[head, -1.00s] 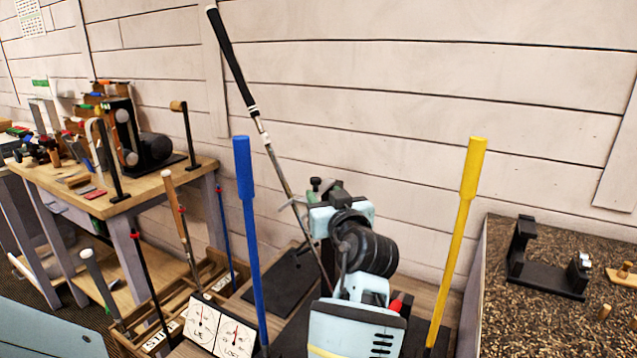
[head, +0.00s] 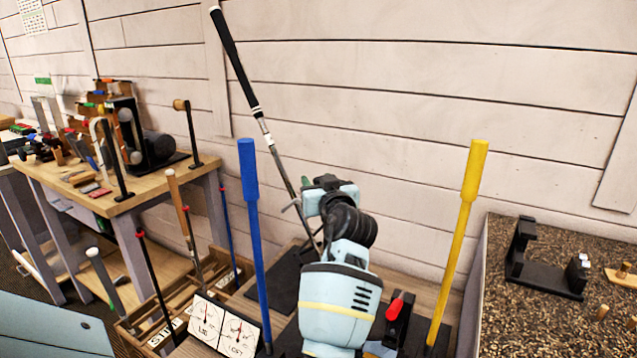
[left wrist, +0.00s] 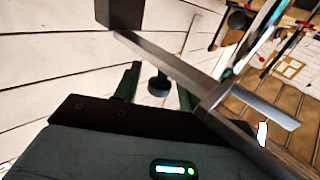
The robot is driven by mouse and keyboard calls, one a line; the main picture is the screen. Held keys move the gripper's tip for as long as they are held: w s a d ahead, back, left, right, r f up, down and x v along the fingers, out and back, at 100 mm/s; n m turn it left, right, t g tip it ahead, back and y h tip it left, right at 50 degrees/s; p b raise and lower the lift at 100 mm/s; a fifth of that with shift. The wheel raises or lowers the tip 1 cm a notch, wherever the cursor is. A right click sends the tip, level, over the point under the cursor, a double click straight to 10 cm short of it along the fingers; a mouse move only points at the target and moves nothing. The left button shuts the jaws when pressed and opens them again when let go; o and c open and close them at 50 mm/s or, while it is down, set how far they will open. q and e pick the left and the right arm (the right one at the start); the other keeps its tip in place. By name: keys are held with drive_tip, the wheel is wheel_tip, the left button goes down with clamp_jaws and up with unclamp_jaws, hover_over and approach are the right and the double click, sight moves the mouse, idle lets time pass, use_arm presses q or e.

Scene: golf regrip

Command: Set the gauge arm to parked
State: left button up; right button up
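My left gripper (head: 326,184) is at the machine beside the leaning club (head: 262,118), which has a black grip; my arm hides much of the machine. In the left wrist view, its two dark green fingers (left wrist: 158,88) stand apart, with a round black knob (left wrist: 158,84) showing between them. I cannot tell if they touch it. A grey metal bar (left wrist: 170,68) crosses that view diagonally, with a dark block at its upper end; it may be the gauge arm, but I cannot be sure. Two white gauge dials (head: 238,338) stand lower left. My right gripper is not in view.
A blue post (head: 249,210) and a yellow post (head: 463,220) rise on either side of my arm. A red-tipped black lever (head: 396,312) is right of it. A cluttered workbench (head: 140,195) is at left, a speckled bench top (head: 540,320) at right.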

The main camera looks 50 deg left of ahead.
use_arm(q)
clamp_jaws()
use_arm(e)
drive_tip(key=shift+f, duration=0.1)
